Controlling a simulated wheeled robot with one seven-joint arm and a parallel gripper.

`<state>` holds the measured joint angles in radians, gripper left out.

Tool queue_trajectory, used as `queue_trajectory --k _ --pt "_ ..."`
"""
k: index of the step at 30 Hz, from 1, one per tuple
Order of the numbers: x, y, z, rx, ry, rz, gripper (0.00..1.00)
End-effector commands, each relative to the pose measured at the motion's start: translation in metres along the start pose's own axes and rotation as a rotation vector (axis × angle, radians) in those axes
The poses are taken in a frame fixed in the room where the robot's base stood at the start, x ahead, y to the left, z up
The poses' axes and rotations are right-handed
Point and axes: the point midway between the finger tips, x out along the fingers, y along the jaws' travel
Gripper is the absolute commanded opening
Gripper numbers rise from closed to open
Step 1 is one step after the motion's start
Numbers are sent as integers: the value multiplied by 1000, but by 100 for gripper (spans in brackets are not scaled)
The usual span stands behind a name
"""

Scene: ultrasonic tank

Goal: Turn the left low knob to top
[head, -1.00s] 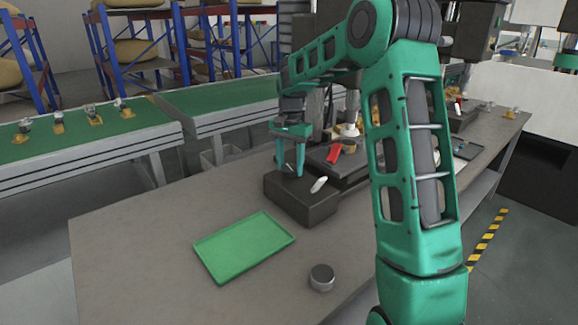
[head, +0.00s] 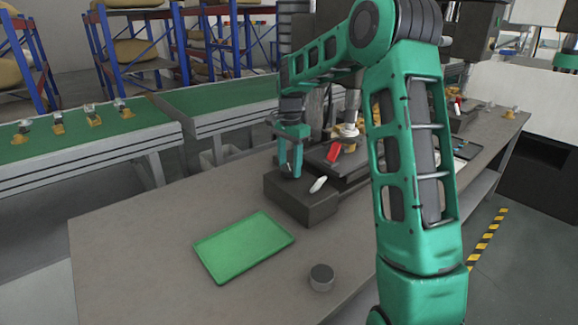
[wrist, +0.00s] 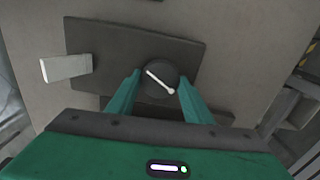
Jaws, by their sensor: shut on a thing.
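The dark round knob (wrist: 157,92) sits on a dark panel (wrist: 120,45) in the wrist view. Its white pointer line runs slantwise from upper left to lower right, with a small blob at the lower right end. My gripper (wrist: 160,80) has one finger on each side of the knob and is shut on it. In the head view my gripper (head: 291,172) points down onto the black box (head: 310,208), at its left part. The knob is hidden there by the fingers.
A white lever (head: 318,184) stands on the box beside my gripper; it also shows in the wrist view (wrist: 66,68). A red piece (head: 333,153) lies behind. A green tray (head: 243,247) and a grey round item (head: 321,277) are on the table in front.

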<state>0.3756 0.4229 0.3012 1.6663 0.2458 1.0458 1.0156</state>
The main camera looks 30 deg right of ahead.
Motion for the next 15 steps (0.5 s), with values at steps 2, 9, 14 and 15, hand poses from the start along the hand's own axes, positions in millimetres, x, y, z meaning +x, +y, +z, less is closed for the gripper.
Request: queue_trajectory --k 2,9,14,15 --pt "-3 -6 4 -12 2 -14 24" --pt "-2 -4 3 -8 1 -9 65" --pt "-2 -3 2 -6 1 -6 65" --pt "-4 -2 2 -6 1 -6 65"
